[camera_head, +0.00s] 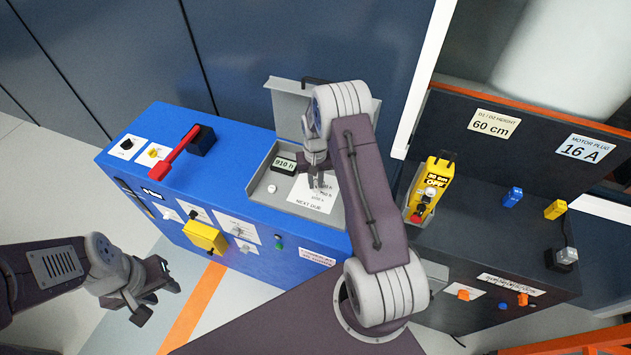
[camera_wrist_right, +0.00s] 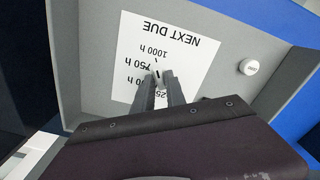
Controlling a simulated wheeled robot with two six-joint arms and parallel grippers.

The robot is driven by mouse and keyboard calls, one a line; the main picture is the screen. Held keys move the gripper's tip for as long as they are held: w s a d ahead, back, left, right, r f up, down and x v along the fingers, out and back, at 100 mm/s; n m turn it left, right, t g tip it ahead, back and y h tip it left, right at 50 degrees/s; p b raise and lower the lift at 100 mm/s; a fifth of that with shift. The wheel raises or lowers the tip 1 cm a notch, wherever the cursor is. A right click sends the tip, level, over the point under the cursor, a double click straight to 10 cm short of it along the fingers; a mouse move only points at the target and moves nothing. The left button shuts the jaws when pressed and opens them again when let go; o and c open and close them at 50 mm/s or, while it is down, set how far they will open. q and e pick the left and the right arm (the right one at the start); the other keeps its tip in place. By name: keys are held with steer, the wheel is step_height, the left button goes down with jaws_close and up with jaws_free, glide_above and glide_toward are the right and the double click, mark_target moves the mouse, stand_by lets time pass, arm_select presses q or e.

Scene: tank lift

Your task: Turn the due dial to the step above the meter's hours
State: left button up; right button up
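The hour meter (camera_head: 285,164) in the open grey box on the blue cabinet reads 910 h. Beside it is a white NEXT DUE card (camera_head: 306,200); in the right wrist view this card (camera_wrist_right: 190,62) is upside down, with 1000 h and 750 h readable and lower labels partly covered. The small pale due dial (camera_wrist_right: 163,68) sits on the card, its pointer hard to make out. My right gripper (camera_wrist_right: 160,80) has its fingers close together on either side of the dial, seemingly shut on it. My left gripper (camera_head: 158,296) is open and empty, in front of the cabinet.
A white button (camera_wrist_right: 250,67) is beside the card. The box's lid (camera_head: 290,103) stands open behind. A red lever (camera_head: 175,152) and yellow block (camera_head: 205,236) are on the blue cabinet (camera_head: 130,165). A dark bench (camera_head: 480,215) with a yellow device stands at right.

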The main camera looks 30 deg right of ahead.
mark_target(316, 184)
steer(key=shift+o, duration=0.8)
step_height(316, 184, up, 9)
steer(key=b, duration=0.1)
